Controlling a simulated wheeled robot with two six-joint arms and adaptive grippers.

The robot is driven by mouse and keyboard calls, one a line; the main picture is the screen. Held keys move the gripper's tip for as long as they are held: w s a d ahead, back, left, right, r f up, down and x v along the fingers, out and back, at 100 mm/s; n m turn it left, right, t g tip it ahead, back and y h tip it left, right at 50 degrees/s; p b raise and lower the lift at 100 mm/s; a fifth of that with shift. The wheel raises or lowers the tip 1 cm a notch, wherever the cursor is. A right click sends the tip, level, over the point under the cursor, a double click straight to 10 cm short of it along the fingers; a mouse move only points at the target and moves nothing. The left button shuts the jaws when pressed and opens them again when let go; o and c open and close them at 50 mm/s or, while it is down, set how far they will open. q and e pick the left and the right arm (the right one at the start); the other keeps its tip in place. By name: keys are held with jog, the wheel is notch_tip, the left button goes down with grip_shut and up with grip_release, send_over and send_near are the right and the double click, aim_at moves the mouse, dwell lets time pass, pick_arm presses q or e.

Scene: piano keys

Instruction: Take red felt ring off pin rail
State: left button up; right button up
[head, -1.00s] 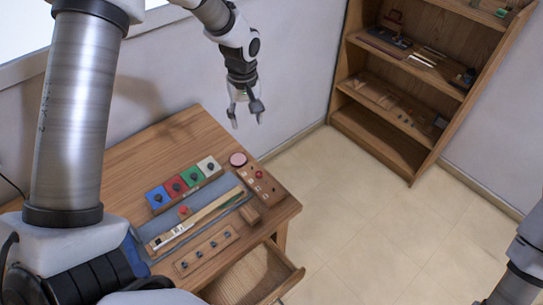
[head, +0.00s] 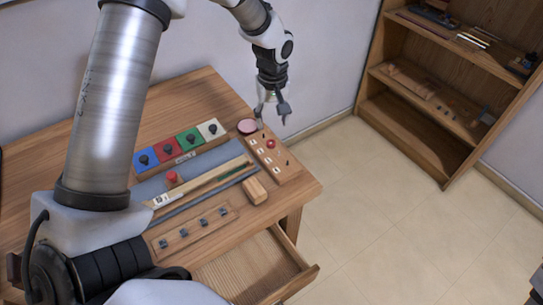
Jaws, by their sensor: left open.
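The pin rail (head: 281,170) is a wooden board with several short pins, near the right back edge of the table. The red felt ring (head: 271,144) sits on the rail near its far end, apparently around a pin. My left gripper (head: 271,114) is open and empty above the far end of the rail, with its fingers pointing down. It looks apart from the ring. My right gripper is out of view.
A wooden block (head: 255,191), a piano key (head: 200,186), a hook strip (head: 193,230) and coloured trays (head: 190,139) share the table (head: 216,89). An open drawer (head: 262,268) juts out in front.

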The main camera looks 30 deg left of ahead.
aim_at(270, 138)
pick_arm(q)
jog(key=shift+f, duration=0.6)
jog(key=f, duration=0.2)
jog(key=f+p, duration=0.1)
jog(key=f, duration=0.3)
jog(key=shift+a+f+p, duration=0.3)
jog(key=shift+a+p, duration=0.05)
jog(key=shift+p, duration=0.05)
jog(key=c, duration=0.8)
